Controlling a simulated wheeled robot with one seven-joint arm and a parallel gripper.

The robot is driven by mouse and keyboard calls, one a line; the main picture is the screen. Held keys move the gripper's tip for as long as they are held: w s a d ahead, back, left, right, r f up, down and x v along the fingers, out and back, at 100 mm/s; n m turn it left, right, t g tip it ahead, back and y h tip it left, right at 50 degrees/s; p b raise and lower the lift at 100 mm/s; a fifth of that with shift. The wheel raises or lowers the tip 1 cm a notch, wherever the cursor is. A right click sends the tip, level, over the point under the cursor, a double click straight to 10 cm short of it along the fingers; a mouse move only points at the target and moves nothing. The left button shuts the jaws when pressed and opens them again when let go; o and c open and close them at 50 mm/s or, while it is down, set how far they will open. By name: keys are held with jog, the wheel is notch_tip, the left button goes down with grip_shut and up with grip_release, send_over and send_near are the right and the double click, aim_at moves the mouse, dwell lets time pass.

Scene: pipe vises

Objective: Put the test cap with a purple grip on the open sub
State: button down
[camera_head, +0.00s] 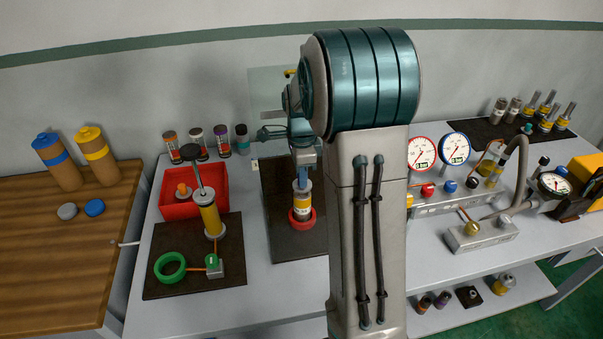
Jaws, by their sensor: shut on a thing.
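My gripper (304,158) is in the middle, partly behind my own arm, pointing down over the dark mat. It is shut on the narrow blue upper part of an upright grey cylinder with a yellow band (302,203). This cylinder stands in a red ring (302,220); I cannot tell whether it is fixed there. A small dark cylinder with a purple band (222,142) stands in a row at the back of the bench. Another purplish piece (442,299) is on the lower shelf. I cannot tell which piece is the test cap or the open sub.
A red tray (175,209), a yellow cylinder with a black-topped rod (209,212) and a green ring (170,267) are at left. Gauges (421,153) and a grey hose (522,175) are at right. Several vials (544,108) stand at back right.

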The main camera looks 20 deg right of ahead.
jog(key=shift+f+b, duration=1)
jog(key=shift+f, duration=0.35)
jog(key=c, duration=1.2)
grip_release()
notch_tip(320, 180, up, 14)
jog(key=shift+f+b, duration=0.1)
jog(key=shift+b, duration=0.4)
jog(key=s+a+f+n+t, duration=0.1)
jog(key=s+a+n, duration=0.2)
jog(key=s+n, duration=0.3)
jog(key=s+a+f+n+t, duration=0.1)
jog(key=s+a+f+n, duration=0.1)
jog(key=s+n, duration=0.5)
jog(key=s+a+f+n+t, duration=0.1)
jog(key=s+a+f+n, duration=0.1)
jog(key=s+a+n, duration=0.3)
jog(key=shift+s+f+n, duration=0.15)
jog(key=shift+s+n, duration=0.4)
jog(key=shift+s, duration=0.5)
jog(key=shift+s+f+n, duration=0.1)
jog(key=shift+s+n, duration=0.45)
jog(key=shift+s, duration=0.5)
